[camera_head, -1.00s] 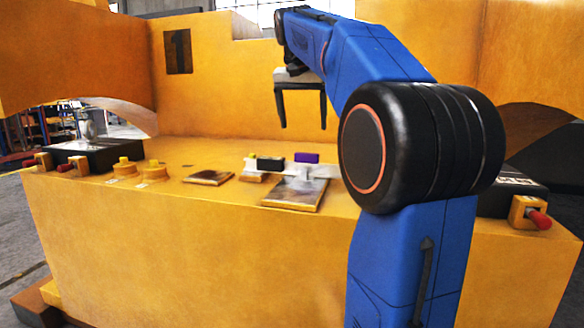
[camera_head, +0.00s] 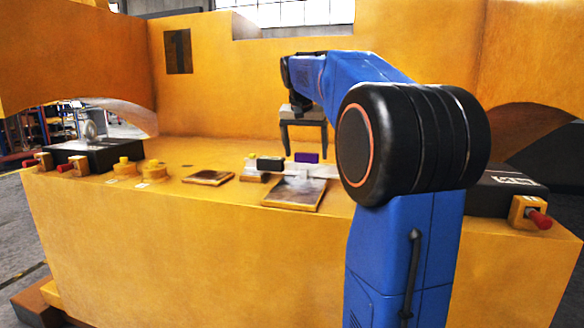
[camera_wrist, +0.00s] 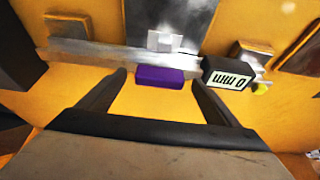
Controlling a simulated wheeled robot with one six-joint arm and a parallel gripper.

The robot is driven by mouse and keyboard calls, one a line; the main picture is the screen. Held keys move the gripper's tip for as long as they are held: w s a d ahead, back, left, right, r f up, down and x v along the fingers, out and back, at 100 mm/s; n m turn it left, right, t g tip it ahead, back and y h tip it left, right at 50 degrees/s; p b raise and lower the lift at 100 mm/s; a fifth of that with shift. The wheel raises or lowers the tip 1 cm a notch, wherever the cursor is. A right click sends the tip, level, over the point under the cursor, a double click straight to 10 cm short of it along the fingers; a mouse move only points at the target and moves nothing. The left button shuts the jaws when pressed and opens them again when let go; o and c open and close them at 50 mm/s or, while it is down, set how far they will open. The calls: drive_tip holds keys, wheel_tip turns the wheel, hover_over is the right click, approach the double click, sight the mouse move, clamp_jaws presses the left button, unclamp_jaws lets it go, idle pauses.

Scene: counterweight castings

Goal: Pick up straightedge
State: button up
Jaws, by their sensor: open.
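The long pale metal bar (camera_wrist: 95,55), which looks like the straightedge, lies flat across the wrist view. It is partly visible in the head view (camera_head: 326,171). A purple block (camera_wrist: 160,76) is at its near side in the wrist view, touching or attached; I cannot tell which. The purple block also shows in the head view (camera_head: 306,157). My gripper (camera_head: 310,152) is open, fingers pointing down, above the ledge. In the wrist view its fingertips (camera_wrist: 158,78) flank the purple block, with nothing held.
A black "0 mm" readout (camera_wrist: 228,76) sits close right of the purple block in the wrist view. A flat plate (camera_head: 295,193) and a smaller plate (camera_head: 208,177) lie on the yellow ledge (camera_head: 120,200). Yellow knobbed pieces (camera_head: 154,171) stand left. A yellow wall (camera_head: 235,90) rises behind.

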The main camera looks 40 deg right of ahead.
drive_tip(key=shift+d+f, duration=0.1)
drive_tip(key=shift+f, duration=0.25)
clamp_jaws()
drive_tip(key=shift+r, duration=0.1)
drive_tip(key=shift+w+r, duration=0.1)
drive_tip(key=shift+r, duration=1.5)
drive_tip(key=s+a, duration=1.1)
drive_tip(key=a, duration=0.3)
drive_tip(key=shift+a+r, duration=0.1)
drive_tip(key=shift+r, duration=0.1)
drive_tip(key=shift+r, duration=0.4)
